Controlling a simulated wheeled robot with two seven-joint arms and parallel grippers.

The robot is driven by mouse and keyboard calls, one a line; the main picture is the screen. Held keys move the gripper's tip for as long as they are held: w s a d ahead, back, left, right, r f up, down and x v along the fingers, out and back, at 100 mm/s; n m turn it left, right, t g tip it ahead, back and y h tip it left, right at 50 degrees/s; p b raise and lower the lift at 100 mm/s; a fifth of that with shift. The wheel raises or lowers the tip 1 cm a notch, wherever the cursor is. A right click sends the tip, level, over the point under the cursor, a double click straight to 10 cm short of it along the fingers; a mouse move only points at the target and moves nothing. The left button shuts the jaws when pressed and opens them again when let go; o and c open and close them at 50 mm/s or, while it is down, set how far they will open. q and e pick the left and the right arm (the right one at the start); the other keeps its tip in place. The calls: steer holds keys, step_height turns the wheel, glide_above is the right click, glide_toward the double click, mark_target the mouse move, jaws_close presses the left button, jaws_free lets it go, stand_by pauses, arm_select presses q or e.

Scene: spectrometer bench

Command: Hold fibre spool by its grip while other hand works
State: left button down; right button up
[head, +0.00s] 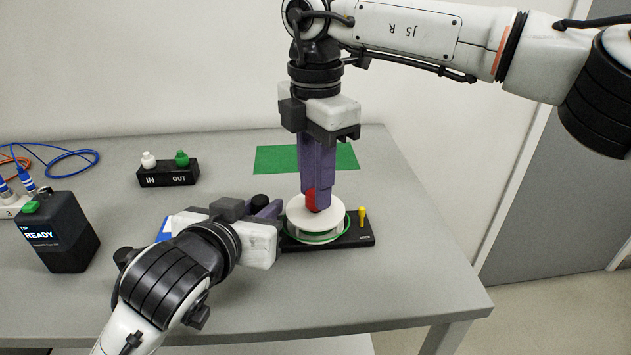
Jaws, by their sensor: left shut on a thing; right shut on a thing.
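The fibre spool (316,222) is white with a green fibre wound round it and sits upright on a black base (352,240). My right gripper (313,200) comes down from above, its purple fingers shut on a red grip (311,199) on the spool's top. My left gripper (268,209) reaches in from the lower left, its purple fingers close to the spool's left side. It is shut at a black knob (260,199), which is partly hidden behind it. The exact contact there is hard to see.
A yellow lever (362,216) stands at the base's right end. A green mat (275,159) lies behind the spool. An IN/OUT block (168,174) with white and green caps is back left. A black READY device (60,240) stands at left near blue cables (75,153). The table's right side is clear.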

steer(key=m, duration=0.5)
steer(key=shift+m, duration=0.3)
steer(key=m, duration=0.5)
steer(key=shift+m, duration=0.4)
steer(key=o, duration=1.1)
step_height(320, 180, up, 12)
steer(key=shift+r, duration=0.1)
